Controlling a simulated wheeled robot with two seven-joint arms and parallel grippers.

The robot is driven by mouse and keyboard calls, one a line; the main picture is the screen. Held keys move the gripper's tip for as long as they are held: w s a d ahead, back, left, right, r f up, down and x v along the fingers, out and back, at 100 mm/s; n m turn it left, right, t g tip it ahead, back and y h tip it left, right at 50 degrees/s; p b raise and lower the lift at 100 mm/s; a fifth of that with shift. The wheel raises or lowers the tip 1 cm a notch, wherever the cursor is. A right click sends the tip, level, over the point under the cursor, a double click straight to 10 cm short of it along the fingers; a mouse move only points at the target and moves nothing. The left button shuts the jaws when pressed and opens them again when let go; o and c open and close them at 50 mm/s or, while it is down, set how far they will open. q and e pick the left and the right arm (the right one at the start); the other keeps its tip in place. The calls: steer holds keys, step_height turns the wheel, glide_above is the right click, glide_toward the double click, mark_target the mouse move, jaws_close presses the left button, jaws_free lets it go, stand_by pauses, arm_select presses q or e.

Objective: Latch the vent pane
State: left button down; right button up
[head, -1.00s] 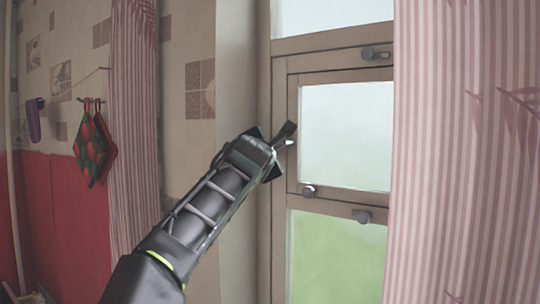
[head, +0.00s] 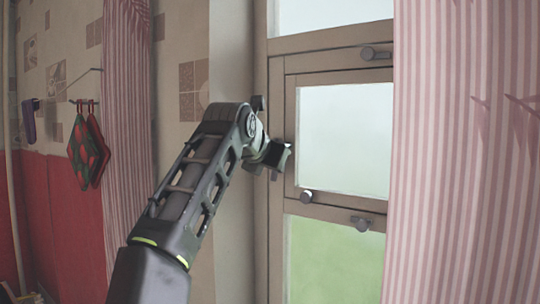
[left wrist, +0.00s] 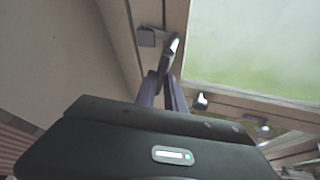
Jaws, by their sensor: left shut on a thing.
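The vent pane (head: 345,140) is the middle pane of the window, in a brown wooden frame. It looks flush with the surrounding frame in the head view. My left gripper (head: 279,154) is at the left edge of the pane's frame. In the left wrist view its two fingers (left wrist: 167,88) are shut on a metal latch handle (left wrist: 170,52). The handle joins a mount (left wrist: 152,37) on the wooden frame. In the head view my gripper and wrist hide the handle. My right gripper is in neither view.
A striped curtain (head: 460,150) hangs at the right, another (head: 131,120) at the left. Red potholders (head: 89,150) hang on the wall.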

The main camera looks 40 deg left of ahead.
arm_select(q)
steer(key=shift+d+n+h+p, duration=0.5)
steer(key=shift+n+h+p, duration=0.2)
steer(key=shift+n+h, duration=0.25)
steer(key=c, duration=1.4)
jaws_free()
steer(key=b+v, duration=0.1)
steer(key=v, duration=0.6)
steer(key=shift+s+r+b, duration=0.25)
steer(key=shift+s+b, duration=0.05)
steer(key=shift+d, duration=0.15)
